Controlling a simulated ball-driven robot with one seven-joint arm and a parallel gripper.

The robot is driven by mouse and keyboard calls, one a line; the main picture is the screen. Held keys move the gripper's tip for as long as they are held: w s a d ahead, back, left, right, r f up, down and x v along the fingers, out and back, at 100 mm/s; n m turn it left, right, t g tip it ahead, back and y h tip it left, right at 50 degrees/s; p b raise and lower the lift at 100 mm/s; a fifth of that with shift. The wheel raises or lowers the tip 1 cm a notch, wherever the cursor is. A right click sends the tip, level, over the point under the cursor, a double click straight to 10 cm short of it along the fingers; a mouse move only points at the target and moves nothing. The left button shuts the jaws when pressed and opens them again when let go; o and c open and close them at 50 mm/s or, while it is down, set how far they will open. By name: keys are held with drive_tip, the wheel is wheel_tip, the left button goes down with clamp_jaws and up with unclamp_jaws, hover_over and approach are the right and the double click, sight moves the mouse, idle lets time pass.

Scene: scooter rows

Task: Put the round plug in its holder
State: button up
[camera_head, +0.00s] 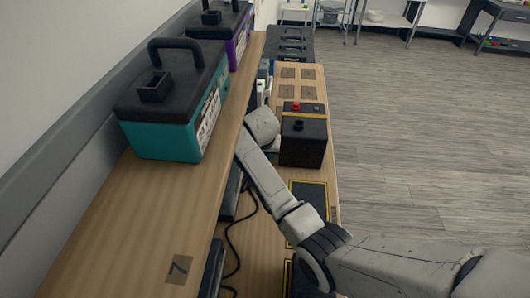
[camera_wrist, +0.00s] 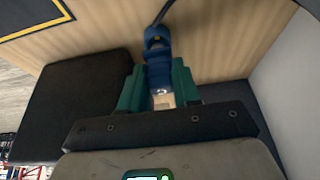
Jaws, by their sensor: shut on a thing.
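In the wrist view, my gripper (camera_wrist: 158,90) has its two teal fingers closed on the blue round plug (camera_wrist: 158,62). The plug has a ring-shaped opening at its far end, and a dark cable (camera_wrist: 163,12) runs up from it. A wooden surface lies behind the plug. In the head view my arm reaches in beside the upper shelf; the gripper and plug are hidden there. A teal case (camera_head: 160,135) on the upper shelf bears a small black square socket (camera_head: 155,87); I cannot tell whether that is the plug's holder.
A purple case (camera_head: 238,42) stands behind the teal one. A black box (camera_head: 304,143) stands on the lower bench and a dark block (camera_wrist: 75,95) is left of my gripper. A pale wall (camera_wrist: 290,80) is close on the right. Floor (camera_head: 430,130) right of the bench is clear.

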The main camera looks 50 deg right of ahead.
drive_tip(key=shift+f+b, duration=0.65)
drive_tip(key=shift+f, duration=0.3)
idle(0.5)
drive_tip(key=o, duration=1.1)
drive_tip(key=v, duration=0.7)
drive_tip(key=shift+a+r, duration=0.15)
drive_tip(key=shift+r, duration=0.05)
drive_tip(key=shift+s+f, duration=0.1)
